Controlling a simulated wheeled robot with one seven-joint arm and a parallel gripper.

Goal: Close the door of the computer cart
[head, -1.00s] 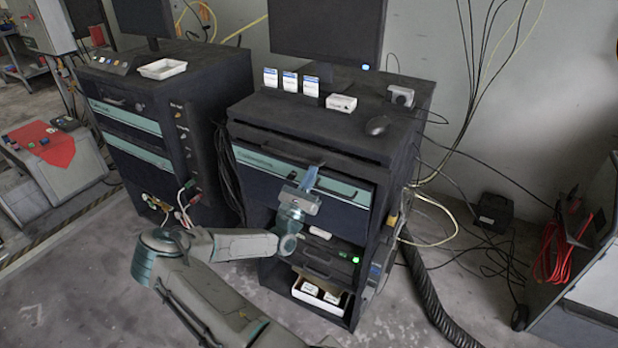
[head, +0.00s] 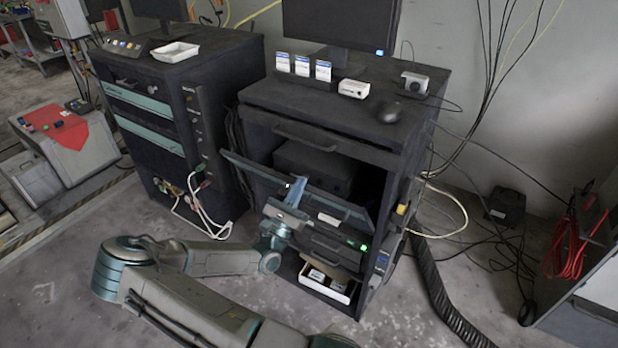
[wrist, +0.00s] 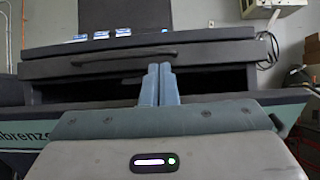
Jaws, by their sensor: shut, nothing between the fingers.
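The computer cart (head: 400,135) is the black cabinet in the middle of the head view. Its door (head: 255,172), a dark flap with a teal strip, hangs tilted outward and down at the front. The dark compartment behind it is open, with a black box (head: 315,168) inside. My gripper (head: 297,186) is shut and empty at the middle of the door's upper edge; I cannot tell whether it touches. In the wrist view the two blue-grey fingers (wrist: 159,85) are pressed together before the opening, and the door (wrist: 20,140) shows on both sides behind my gripper body.
A drawer handle (head: 305,137) juts out above the opening. A white tray (head: 325,282) sits in the cart's lowest bay. A second black cabinet (head: 215,105) stands close on the left. A corrugated hose (head: 440,295) and cables lie on the floor at right.

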